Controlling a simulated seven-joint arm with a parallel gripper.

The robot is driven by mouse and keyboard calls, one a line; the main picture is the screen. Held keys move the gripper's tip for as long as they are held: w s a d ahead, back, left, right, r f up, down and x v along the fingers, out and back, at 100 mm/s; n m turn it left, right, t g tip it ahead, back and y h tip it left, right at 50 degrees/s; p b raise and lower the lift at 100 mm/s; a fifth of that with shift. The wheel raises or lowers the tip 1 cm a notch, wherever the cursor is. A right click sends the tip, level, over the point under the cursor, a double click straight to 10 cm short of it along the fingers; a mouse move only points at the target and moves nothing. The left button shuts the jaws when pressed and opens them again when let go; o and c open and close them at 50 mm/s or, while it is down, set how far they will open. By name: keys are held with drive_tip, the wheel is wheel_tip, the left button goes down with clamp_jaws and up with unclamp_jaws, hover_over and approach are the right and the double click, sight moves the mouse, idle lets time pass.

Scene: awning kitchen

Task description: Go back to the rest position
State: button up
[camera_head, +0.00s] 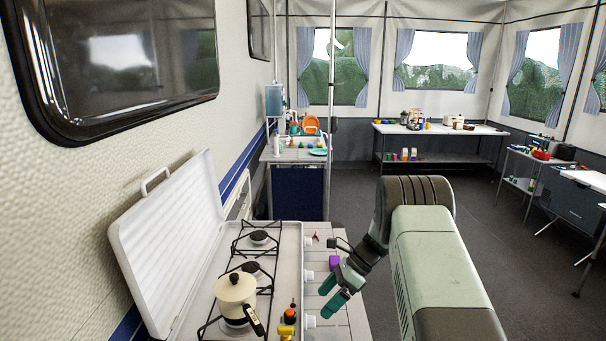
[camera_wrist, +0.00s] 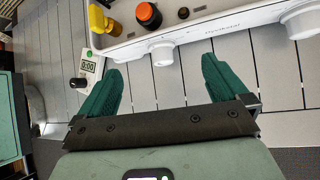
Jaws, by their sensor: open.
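My gripper (camera_head: 338,291) is open and empty, above the slatted table top beside the right side of the gas stove (camera_head: 291,248). In the wrist view its two green fingers (camera_wrist: 160,88) stand wide apart, with only bare grey slats between them. My arm reaches in from the lower right of the head view and bends down toward the table.
A cream pot (camera_head: 235,292) sits on the stove near burners. A small orange-and-black item (camera_head: 290,314) and a yellow item (camera_wrist: 103,20) are at the stove's edge.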

drive_tip(key=shift+s+a+f+n+t, duration=0.4)
drive_tip(key=shift+a+f+t, duration=0.1)
drive_tip(key=shift+f+t, duration=0.45)
drive_tip(key=shift+s+a+f+n+t, duration=0.35)
drive_tip(key=shift+a+f+t, duration=0.2)
drive_tip(key=shift+f+t, duration=0.4)
drive_tip(key=shift+s+a+f+n+t, duration=0.45)
drive_tip(key=shift+f+t, duration=0.35)
drive_tip(key=shift+f, duration=0.2)
drive_tip(key=c, duration=1.4)
drive_tip(key=shift+c, duration=0.2)
drive_tip(key=shift+w, duration=0.1)
